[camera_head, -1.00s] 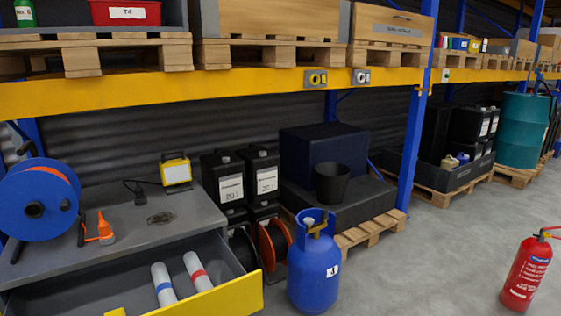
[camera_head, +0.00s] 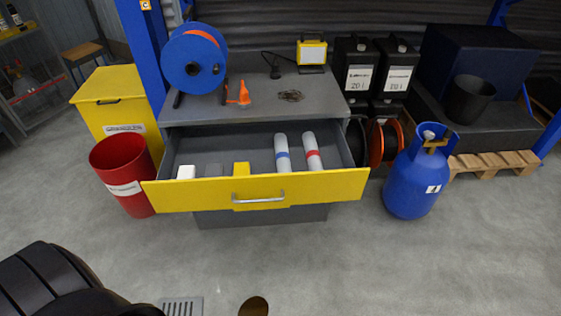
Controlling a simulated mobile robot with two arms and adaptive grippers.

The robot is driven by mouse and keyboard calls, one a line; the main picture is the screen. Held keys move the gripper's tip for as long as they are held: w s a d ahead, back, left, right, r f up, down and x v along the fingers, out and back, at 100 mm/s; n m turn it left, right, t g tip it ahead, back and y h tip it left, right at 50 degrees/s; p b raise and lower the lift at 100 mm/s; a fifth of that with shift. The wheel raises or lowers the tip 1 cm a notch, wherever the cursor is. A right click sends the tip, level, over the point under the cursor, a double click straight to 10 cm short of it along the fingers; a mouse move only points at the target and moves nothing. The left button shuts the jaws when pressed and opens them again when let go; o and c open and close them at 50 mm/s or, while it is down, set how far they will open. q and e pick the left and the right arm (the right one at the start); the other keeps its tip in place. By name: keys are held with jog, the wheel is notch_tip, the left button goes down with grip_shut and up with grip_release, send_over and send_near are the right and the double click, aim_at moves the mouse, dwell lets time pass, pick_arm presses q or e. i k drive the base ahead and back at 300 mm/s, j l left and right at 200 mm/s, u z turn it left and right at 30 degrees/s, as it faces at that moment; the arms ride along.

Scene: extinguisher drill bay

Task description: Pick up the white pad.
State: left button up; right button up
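A small white block (camera_head: 186,172), which looks like the white pad, lies in the left front corner of the open drawer (camera_head: 345,186). The drawer's yellow front partly hides it. A grey piece (camera_head: 212,170) and a yellow block (camera_head: 241,169) lie to its right. Two white cylinders, one with a blue band (camera_head: 281,145) and one with a red band (camera_head: 311,148), lie at the drawer's right side. Neither of my grippers shows. A dark ribbed shape at the bottom left looks like part of my arm.
The grey bench top (camera_head: 240,110) above the drawer holds a blue reel (camera_head: 180,62), an orange item (camera_head: 244,95) and a yellow lamp (camera_head: 312,53). A red bin (camera_head: 122,172) stands left, a blue gas cylinder (camera_head: 410,188) right.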

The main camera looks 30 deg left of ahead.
aim_at(185, 172)
jog(key=j+u, duration=0.1)
jog(key=u, duration=0.8)
jog(key=j+u, duration=0.15)
jog(key=u, duration=0.3)
